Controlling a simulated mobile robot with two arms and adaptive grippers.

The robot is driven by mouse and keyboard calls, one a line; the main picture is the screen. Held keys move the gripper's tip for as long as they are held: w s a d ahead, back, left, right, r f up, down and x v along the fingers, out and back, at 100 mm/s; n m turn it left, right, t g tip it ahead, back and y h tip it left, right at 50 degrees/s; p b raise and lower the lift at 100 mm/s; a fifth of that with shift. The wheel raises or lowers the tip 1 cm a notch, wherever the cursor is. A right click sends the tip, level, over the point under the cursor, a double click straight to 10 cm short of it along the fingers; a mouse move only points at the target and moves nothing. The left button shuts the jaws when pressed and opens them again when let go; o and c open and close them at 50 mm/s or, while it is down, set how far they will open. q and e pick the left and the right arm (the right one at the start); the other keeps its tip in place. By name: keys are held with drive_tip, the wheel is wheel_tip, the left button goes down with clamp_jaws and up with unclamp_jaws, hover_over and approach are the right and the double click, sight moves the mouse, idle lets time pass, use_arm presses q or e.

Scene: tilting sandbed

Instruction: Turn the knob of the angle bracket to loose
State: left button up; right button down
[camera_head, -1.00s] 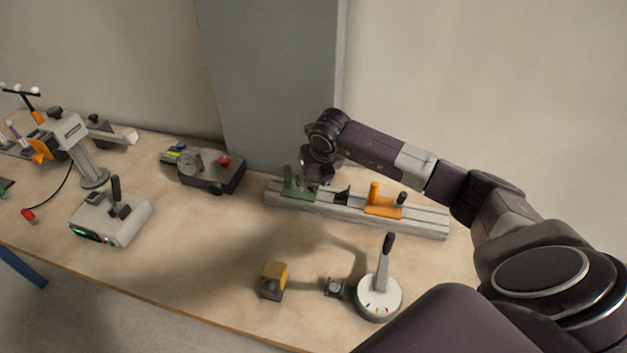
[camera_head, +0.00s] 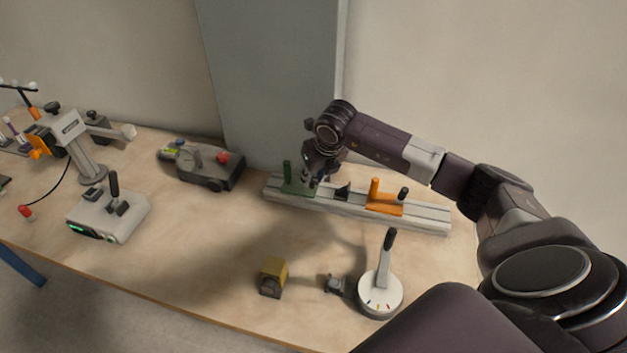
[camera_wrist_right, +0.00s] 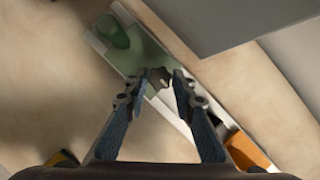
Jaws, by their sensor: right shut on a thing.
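A green angle bracket (camera_head: 298,187) with an upright post sits on the left part of a grey slotted rail (camera_head: 420,222). In the right wrist view, the bracket (camera_wrist_right: 135,55) lies under my fingers. Its small dark knob (camera_wrist_right: 160,77) sits between the fingertips. My right gripper (camera_head: 314,182) reaches down onto the bracket's right side; in the wrist view, the gripper (camera_wrist_right: 161,75) is shut on the knob. The fingers partly hide the knob, and its setting cannot be read. My left gripper is not in view.
An orange bracket (camera_head: 384,206) with a black knob (camera_head: 403,193) stands further right on the rail. A small dark piece (camera_head: 343,191) lies between the brackets. A grey panel (camera_head: 275,85) rises close behind. A lever dial (camera_head: 380,294) and yellow block (camera_head: 273,275) stand in front.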

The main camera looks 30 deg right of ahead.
drive_tip(key=n+b, duration=0.1)
drive_tip(key=n+y+b, duration=0.1)
drive_tip(key=shift+d+f+n, duration=0.2)
drive_tip(key=shift+n, duration=0.1)
drive_tip(key=n+y+b, duration=0.1)
drive_tip(key=n+b, duration=0.1)
drive_tip(key=shift+w+d+r+n+b, duration=0.1)
drive_tip(key=shift+n+b, duration=0.2)
drive_tip(key=shift+n, duration=0.1)
drive_tip(key=n+y+b, duration=0.1)
drive_tip(key=n, duration=0.2)
drive_tip(key=shift+g+b, duration=0.3)
drive_tip(key=shift+w+d+r+n+g+y+b, duration=0.1)
drive_tip(key=shift+n+g+y+b, duration=0.15)
drive_tip(key=shift+n, duration=0.55)
drive_tip(key=shift+d+r+n+g+y+b, duration=0.15)
drive_tip(key=shift+n+y+b, duration=0.15)
drive_tip(key=shift+n, duration=0.5)
drive_tip(key=shift+a+f, duration=0.1)
